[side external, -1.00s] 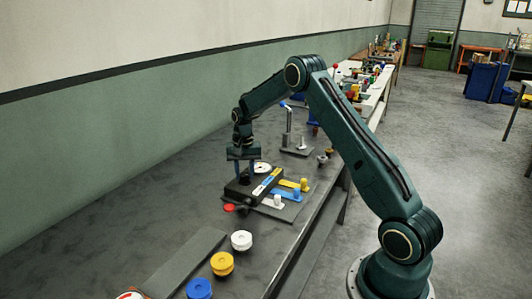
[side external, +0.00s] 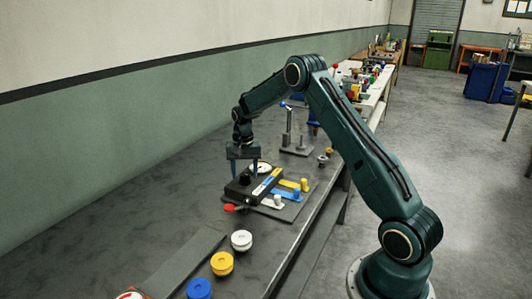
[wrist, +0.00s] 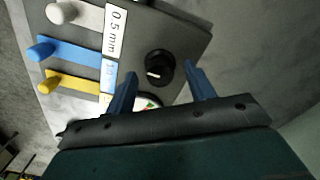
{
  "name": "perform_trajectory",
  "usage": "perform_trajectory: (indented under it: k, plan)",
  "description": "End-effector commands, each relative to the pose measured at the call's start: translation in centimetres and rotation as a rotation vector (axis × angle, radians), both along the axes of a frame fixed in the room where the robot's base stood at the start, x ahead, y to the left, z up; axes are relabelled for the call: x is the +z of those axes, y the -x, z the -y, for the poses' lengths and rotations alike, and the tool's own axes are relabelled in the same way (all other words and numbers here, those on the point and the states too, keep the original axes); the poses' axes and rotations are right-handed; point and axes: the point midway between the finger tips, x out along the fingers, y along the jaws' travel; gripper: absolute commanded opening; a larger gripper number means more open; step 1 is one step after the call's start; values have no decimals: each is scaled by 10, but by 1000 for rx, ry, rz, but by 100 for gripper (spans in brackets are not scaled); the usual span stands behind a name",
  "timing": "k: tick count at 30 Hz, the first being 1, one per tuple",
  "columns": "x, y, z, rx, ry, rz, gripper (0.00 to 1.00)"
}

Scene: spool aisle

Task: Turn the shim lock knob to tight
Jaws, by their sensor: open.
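The black shim lock knob (wrist: 158,68) has a white pointer mark and sits on a dark block (side external: 245,190). In the wrist view the mark points to the left. My gripper (wrist: 160,72) is open, its two blue fingers on either side of the knob in that view. I cannot tell whether they touch it. In the side view my gripper (side external: 244,176) points down over the block. A pale round dial (wrist: 148,102) with green and red marks is partly hidden by my gripper.
White (wrist: 62,12), blue (wrist: 42,48) and yellow (wrist: 48,84) shim tabs stick out beside the block. A red-ended handle (side external: 229,208) is at its near side. White (side external: 241,240), yellow (side external: 222,263) and blue (side external: 199,289) spools stand nearer. A post fixture (side external: 288,125) stands behind.

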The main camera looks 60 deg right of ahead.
Motion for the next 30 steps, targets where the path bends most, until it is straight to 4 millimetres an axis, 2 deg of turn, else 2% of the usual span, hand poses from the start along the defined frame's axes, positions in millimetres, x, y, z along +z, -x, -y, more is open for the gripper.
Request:
perform_trajectory:
  k: [8,21,30]
  plan:
    - [25,-1,0,0,1,3,54]
    - [98,-1,0,0,3,5,54]
    - [131,-1,0,-1,1,3,54]
